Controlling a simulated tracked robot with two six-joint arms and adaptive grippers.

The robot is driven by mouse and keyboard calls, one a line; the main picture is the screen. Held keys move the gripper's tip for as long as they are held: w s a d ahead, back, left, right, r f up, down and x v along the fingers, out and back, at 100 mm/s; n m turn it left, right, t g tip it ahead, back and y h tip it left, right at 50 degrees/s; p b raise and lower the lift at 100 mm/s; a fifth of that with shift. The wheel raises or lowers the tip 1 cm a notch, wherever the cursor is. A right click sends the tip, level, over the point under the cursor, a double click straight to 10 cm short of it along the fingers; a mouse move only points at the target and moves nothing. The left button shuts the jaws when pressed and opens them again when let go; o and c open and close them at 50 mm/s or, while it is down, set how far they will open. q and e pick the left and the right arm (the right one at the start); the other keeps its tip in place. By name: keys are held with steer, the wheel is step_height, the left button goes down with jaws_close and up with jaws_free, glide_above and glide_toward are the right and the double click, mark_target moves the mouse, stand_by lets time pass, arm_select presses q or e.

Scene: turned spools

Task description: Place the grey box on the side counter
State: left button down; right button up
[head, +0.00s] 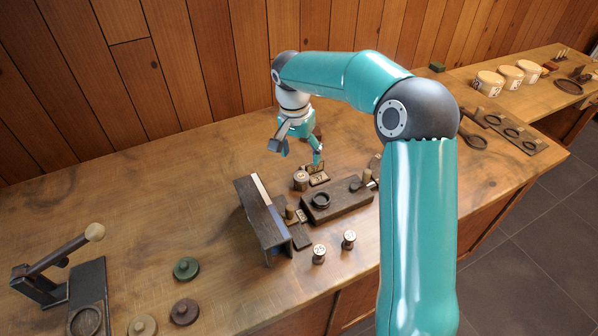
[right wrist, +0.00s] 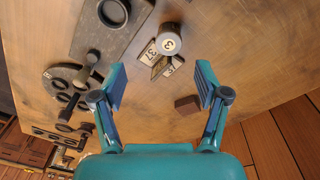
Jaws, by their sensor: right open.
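My right gripper (head: 297,152) hangs over the middle of the workbench, open and empty. In the right wrist view its two fingers (right wrist: 162,84) are spread wide with nothing between them but bench top. A small dark brownish block (right wrist: 187,104) lies on the bench near the right finger in that view. I cannot make out a clearly grey box in either view. The side counter (head: 545,98) appears to be the surface at the far right. My left gripper is not in view.
A numbered spool (right wrist: 168,42) and number tiles (head: 319,179) lie by a dark block with a ring (head: 338,203). A dark upright panel (head: 260,222) stands left of them. White tubs (head: 490,84) and a dark dish (head: 568,87) occupy the far right surface. The bench's back left is clear.

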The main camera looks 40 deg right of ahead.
step_height(320, 180, up, 5)
steer(key=d+n+y+b, duration=0.1)
steer(key=d+n+b, duration=0.1)
steer(key=n+b, duration=0.1)
steer(key=b, duration=0.3)
glide_above(301, 175)
step_height(301, 175, down, 10)
steer(key=shift+s+d+f, duration=0.1)
steer(key=shift+f, duration=0.15)
steer(key=shift+a+f, duration=0.2)
steer(key=shift+f, duration=3)
steer(key=shift+c, duration=0.3)
steer(key=c, duration=1.1)
steer(key=shift+o, duration=0.2)
steer(key=shift+r, duration=0.15)
